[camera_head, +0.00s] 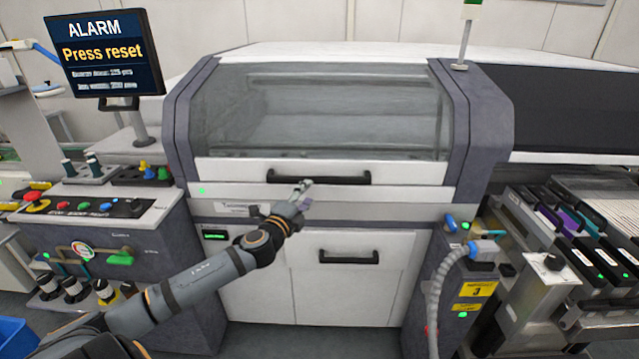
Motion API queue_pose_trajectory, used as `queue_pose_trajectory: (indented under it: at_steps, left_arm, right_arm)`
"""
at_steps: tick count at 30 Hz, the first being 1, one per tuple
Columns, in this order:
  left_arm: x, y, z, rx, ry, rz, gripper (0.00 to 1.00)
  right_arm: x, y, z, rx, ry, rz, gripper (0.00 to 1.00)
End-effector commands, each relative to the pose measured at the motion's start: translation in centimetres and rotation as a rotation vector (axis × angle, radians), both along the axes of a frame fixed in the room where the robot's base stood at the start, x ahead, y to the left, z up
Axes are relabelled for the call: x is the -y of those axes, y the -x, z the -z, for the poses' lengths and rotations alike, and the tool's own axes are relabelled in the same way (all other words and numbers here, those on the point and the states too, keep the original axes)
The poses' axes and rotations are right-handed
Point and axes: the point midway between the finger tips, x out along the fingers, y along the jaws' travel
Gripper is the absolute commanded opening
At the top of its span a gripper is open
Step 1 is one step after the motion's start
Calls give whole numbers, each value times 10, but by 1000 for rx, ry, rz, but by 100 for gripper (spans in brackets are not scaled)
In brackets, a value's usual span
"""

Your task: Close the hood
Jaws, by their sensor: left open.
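The hood (320,112) of the machine has a clear window and a white front panel, and it looks lowered against the machine's front. Whether it is fully seated cannot be told. A black handle (345,178) runs across its white panel. My left gripper (303,193) is open and stands in front of the panel, just below the left part of the handle. Whether it touches the handle is unclear. My right gripper is not in view.
A monitor (103,55) at the left shows "ALARM, Press reset". Below it is a button panel (85,207). Feeder trolleys (570,235) stand at the right, beside a grey hose (437,290). A lower door has a black handle (348,257).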

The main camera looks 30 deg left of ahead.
Motion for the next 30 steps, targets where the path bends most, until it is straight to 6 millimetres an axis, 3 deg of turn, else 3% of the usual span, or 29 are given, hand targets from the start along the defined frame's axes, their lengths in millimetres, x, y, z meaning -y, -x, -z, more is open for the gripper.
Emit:
queue_pose_trajectory:
  at_steps: [9,15,26,30]
  left_arm:
    - [-7,-56,-5,7,15,1,47]
    - [-11,-82,-2,4,11,4,47]
    - [-12,-89,0,3,4,6,47]
    - [-12,-89,0,3,4,5,32]
  right_arm:
    - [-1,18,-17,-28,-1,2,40]
    - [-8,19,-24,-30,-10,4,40]
    - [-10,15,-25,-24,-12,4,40]
    - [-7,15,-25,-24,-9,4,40]
